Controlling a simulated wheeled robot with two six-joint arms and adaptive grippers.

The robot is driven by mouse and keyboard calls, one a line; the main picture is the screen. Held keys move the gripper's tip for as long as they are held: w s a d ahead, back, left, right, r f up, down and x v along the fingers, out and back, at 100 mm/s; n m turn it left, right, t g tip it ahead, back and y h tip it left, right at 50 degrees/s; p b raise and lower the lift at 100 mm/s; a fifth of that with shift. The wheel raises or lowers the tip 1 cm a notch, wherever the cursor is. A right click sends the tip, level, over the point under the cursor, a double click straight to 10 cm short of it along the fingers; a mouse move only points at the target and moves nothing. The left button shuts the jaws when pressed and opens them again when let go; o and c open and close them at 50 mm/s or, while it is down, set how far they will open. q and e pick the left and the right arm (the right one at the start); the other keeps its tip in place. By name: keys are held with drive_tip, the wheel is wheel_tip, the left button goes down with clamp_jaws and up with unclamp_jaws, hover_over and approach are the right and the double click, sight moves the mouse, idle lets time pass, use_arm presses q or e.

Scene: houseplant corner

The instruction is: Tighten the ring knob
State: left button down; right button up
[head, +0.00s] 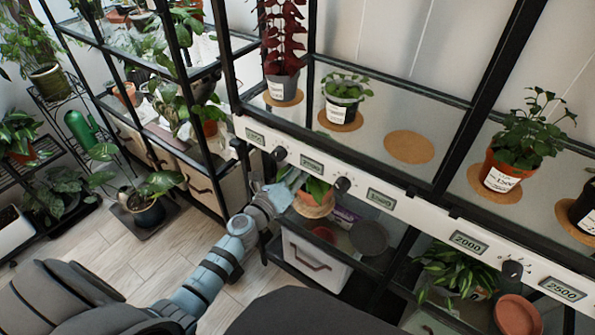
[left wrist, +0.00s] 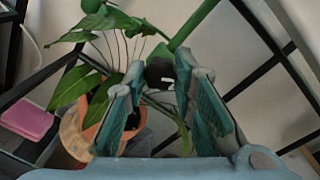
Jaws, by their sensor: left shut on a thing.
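My left gripper (head: 289,184) reaches in from the left to the plant shelf, in front of a potted plant (head: 316,192) below the label rail. In the left wrist view its two teal-padded fingers (left wrist: 160,95) are shut on a small dark part beside a thick green rod (left wrist: 192,24). I take this dark part to be the ring knob (left wrist: 160,72); its far side is hidden. In the head view the gripper covers it. The plant's leaves and orange pot (left wrist: 97,108) show behind the fingers. My right gripper is not in view.
Potted plants stand on the glass shelf above. A white drawer box (head: 312,262) and dark shelf posts are close below and around. A pink block (left wrist: 30,118) lies left.

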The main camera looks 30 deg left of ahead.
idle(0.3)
use_arm(q)
drive_tip(key=c, duration=1.3)
unclamp_jaws()
drive_tip(key=shift+c, duration=0.2)
drive_tip(key=s, duration=0.7)
drive_tip(key=shift+s+a, duration=0.25)
drive_tip(key=shift+a, duration=0.1)
drive_tip(key=shift+r, duration=0.1)
